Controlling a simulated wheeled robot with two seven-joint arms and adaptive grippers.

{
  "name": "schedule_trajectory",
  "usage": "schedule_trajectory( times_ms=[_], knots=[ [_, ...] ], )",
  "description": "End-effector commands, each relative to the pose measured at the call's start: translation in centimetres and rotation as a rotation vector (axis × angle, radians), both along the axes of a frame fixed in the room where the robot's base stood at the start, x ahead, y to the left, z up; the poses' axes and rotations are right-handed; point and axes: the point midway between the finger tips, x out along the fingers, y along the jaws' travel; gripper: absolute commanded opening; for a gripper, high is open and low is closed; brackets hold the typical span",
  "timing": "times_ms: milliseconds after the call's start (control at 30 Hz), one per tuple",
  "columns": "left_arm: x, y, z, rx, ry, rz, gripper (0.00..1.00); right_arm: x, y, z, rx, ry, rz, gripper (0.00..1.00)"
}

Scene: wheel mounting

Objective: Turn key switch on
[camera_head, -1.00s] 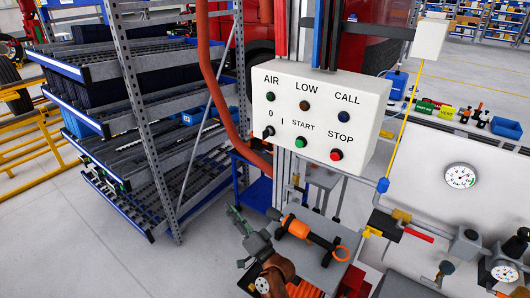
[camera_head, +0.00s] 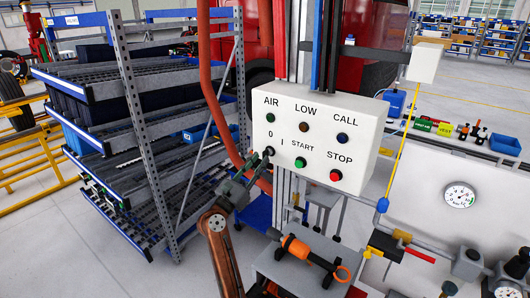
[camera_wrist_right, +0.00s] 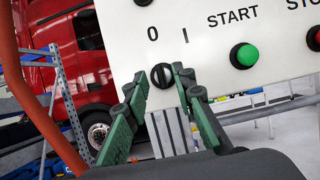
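The key switch is a small black rotary knob (camera_head: 268,151) at the lower left of the white control box (camera_head: 322,100), below the marks 0 and I. In the right wrist view the knob (camera_wrist_right: 162,76) shows between the fingertips, its grip ridge roughly upright. My right gripper (camera_head: 259,164) reaches up to the knob from below. In the wrist view its green fingers (camera_wrist_right: 159,84) stand apart on either side of the knob, with gaps visible; contact cannot be told. The left gripper is not in view.
The green START button (camera_head: 300,162) and red STOP button (camera_head: 335,175) sit right of the knob. A red-brown hose (camera_head: 208,75) hangs left of the box. A metal rack (camera_head: 130,110) stands to the left. An orange-and-black tool (camera_head: 300,248) lies below.

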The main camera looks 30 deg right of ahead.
Motion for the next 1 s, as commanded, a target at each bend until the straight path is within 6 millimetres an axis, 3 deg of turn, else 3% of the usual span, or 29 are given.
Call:
schedule_trajectory(
  times_ms=[300, 633, 1000],
  knots=[
    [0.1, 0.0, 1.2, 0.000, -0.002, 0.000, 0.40, 1.4, -3.4, 1.7, -0.003, 0.001, -0.001, 0.24],
    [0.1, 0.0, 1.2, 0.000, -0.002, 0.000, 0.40, 1.5, -3.7, 1.7, -0.003, 0.001, 0.000, 0.24],
    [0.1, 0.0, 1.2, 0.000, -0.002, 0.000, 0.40, 1.5, -3.7, 1.7, -0.004, 0.001, 0.000, 0.00]
  ],
)
